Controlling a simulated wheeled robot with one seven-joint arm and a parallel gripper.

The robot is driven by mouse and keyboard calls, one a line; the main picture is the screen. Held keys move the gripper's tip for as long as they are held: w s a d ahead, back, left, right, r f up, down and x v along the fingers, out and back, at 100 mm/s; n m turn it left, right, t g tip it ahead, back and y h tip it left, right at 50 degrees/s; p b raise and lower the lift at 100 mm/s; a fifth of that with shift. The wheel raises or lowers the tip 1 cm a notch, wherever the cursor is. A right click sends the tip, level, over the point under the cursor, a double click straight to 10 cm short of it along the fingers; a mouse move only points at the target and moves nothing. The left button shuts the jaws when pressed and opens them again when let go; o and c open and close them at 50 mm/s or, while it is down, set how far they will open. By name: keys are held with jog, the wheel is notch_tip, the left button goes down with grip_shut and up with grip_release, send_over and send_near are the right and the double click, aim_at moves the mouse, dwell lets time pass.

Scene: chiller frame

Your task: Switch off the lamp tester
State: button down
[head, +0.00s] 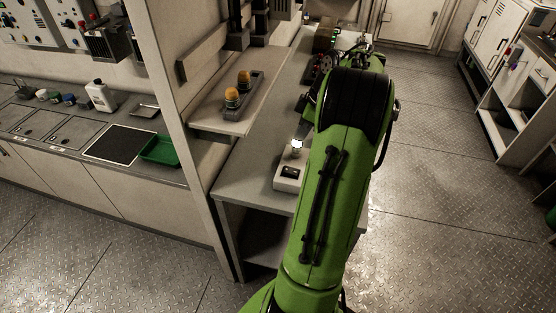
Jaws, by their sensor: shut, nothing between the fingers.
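The lamp tester (287,178) is a small pale box with a dark panel on its front part. It sits on the grey bench top, just left of my green arm. A bulb (297,144) glows white at its back, so the lamp is lit. My arm covers the right side of the tester. My gripper (303,122) shows only as a dark shape above and behind the bulb, partly hidden by my arm. It is shut and empty. I cannot tell from this view whether its tips touch the tester, and no switch can be made out clearly.
A shelf left of the bench holds a dark tray with two orange-topped items (232,97). An upright post (178,120) separates it from a counter with a green tray (160,150) and white bottle (100,96). Dark items crowd the bench's far end. Floor at right is clear.

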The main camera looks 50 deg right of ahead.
aim_at(287, 169)
jog(key=b+x, duration=0.1)
jog(key=x, duration=0.3)
jog(key=s+b+x, duration=0.1)
jog(key=x, duration=0.3)
jog(key=b+x, duration=0.1)
jog(key=x, duration=0.3)
jog(key=shift+s+d+f+b, duration=0.1)
jog(key=shift+d+f+b, duration=0.15)
jog(key=shift+f+b, duration=0.2)
jog(key=shift+f, duration=0.5)
